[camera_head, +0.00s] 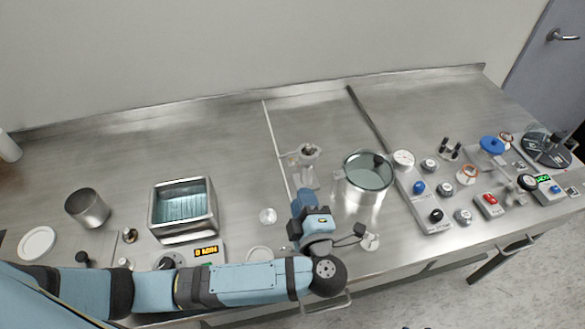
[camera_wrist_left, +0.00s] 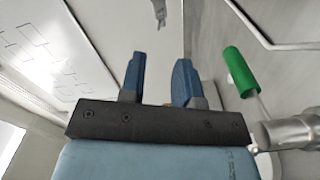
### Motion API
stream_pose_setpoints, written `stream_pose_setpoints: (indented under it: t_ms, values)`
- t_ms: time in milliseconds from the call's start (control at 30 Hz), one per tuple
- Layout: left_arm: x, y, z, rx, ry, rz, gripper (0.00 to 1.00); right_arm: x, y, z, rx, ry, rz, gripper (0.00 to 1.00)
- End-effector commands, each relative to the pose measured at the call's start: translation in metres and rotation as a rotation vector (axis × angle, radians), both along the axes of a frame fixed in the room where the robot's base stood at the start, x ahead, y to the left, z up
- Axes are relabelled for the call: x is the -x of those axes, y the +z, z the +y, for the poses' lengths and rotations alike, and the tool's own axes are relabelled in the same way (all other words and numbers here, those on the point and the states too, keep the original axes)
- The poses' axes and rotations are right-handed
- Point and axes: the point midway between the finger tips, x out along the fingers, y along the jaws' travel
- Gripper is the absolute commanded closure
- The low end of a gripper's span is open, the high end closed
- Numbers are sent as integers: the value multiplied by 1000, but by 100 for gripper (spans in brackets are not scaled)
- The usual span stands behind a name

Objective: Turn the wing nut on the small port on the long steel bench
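The long steel bench (camera_head: 130,175) runs across the head view. A small metal fitting, which looks like the small port (camera_head: 306,153), stands on it left of a steel vessel (camera_head: 368,188). The wing nut is too small to make out. My left arm comes in from the left along the front edge. My left gripper (camera_head: 305,200) is just in front of the fitting, and apart from it as far as I can tell. In the left wrist view its two blue fingers (camera_wrist_left: 159,80) are apart with nothing clearly between them. My right gripper is not in view.
A water bath (camera_head: 183,236) and a metal cup (camera_head: 88,207) stand at left. Valves, knobs and a panel (camera_head: 428,205) crowd the right. The back of the bench is clear. A green cylinder (camera_wrist_left: 240,72) is close right of my fingers in the wrist view.

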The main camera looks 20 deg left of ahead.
Motion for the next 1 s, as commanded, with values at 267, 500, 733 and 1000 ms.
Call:
stream_pose_setpoints:
  t_ms: [267, 500, 733, 1000]
  values:
    - [-49, 2, 34, -6, 1, -3, 70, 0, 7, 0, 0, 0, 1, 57]
    - [-71, 1, 48, -2, -1, -2, 70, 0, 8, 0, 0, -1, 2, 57]
    - [-75, 0, 50, -1, -1, 0, 70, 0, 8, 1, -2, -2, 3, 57]
    - [-74, 0, 50, -1, 0, 0, 100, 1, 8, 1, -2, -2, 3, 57]
